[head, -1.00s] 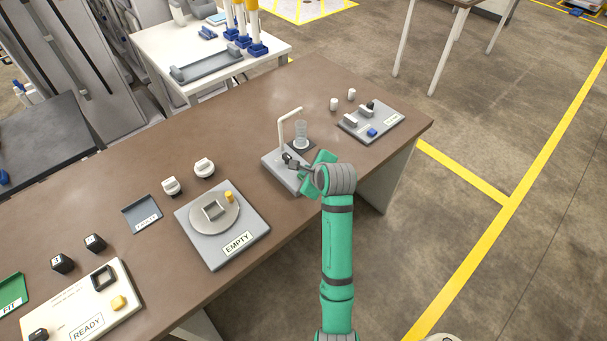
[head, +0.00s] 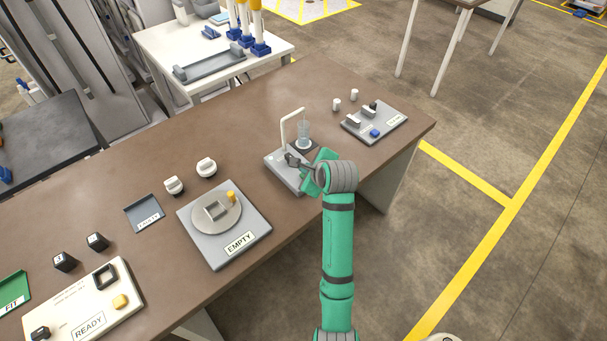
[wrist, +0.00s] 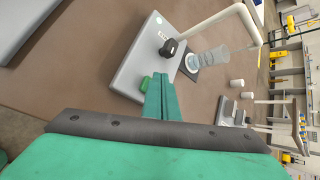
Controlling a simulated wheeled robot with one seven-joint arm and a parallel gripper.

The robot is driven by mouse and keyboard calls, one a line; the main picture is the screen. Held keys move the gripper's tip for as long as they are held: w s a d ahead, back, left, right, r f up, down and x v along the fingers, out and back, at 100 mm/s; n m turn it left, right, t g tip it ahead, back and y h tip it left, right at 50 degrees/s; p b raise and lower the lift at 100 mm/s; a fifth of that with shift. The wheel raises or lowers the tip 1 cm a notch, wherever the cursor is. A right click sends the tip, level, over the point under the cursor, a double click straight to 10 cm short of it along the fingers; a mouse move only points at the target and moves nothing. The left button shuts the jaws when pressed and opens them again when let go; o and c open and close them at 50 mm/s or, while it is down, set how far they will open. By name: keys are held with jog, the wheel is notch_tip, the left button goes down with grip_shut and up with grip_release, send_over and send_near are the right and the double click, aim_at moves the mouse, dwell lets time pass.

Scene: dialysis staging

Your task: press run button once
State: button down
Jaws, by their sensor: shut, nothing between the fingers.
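A grey dispenser station (head: 276,168) with a white bent spout (head: 285,128) stands near the table's front edge. In the head view my gripper (head: 299,168) is over the station and hides the button. A clear cup (head: 303,131) stands under the spout.
To the right is a grey panel (head: 388,130) with a blue button (head: 375,133). To the left are a plate labelled EMPTY (head: 225,250) with a yellow knob (head: 231,196) and a cream panel labelled READY (head: 118,318).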

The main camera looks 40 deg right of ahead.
jog(key=shift+s+d+r, duration=0.25)
jog(key=shift+d+r, duration=0.05)
jog(key=shift+w+a+r, duration=0.1)
jog(key=shift+w+r, duration=0.05)
jog(key=shift+r, duration=2.35)
jog(key=shift+a, duration=0.1)
